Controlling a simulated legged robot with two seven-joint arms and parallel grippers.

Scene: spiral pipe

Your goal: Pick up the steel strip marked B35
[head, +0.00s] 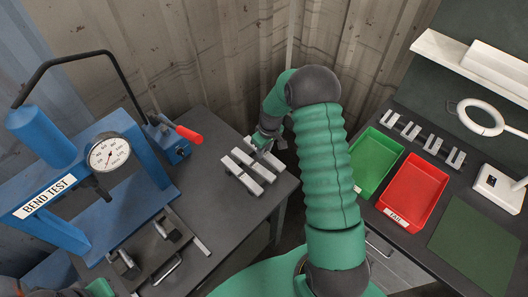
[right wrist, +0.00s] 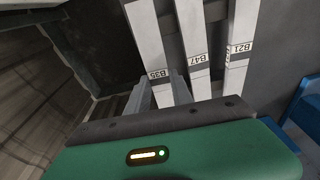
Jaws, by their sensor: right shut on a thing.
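The steel strip marked B35 (right wrist: 148,45) is a pale bar with a black-on-white label, leftmost of three in the right wrist view. Strips B47 (right wrist: 192,45) and B21 (right wrist: 240,45) lie beside it. In the head view the strips (head: 243,175) lie side by side near the dark table's far right corner. My right gripper (right wrist: 160,93) is shut on strip B35 near its labelled end, with a finger on each side. In the head view this gripper (head: 263,140) is over the far strip and partly hides it.
A blue bend-test press (head: 45,215) with a dial gauge (head: 108,153) stands at left. A red-handled blue device (head: 172,140) stands behind it. Green (head: 372,163) and red (head: 413,195) trays, a slotted rack (head: 425,139) and a lamp (head: 498,185) occupy the right bench. A gap separates the tables.

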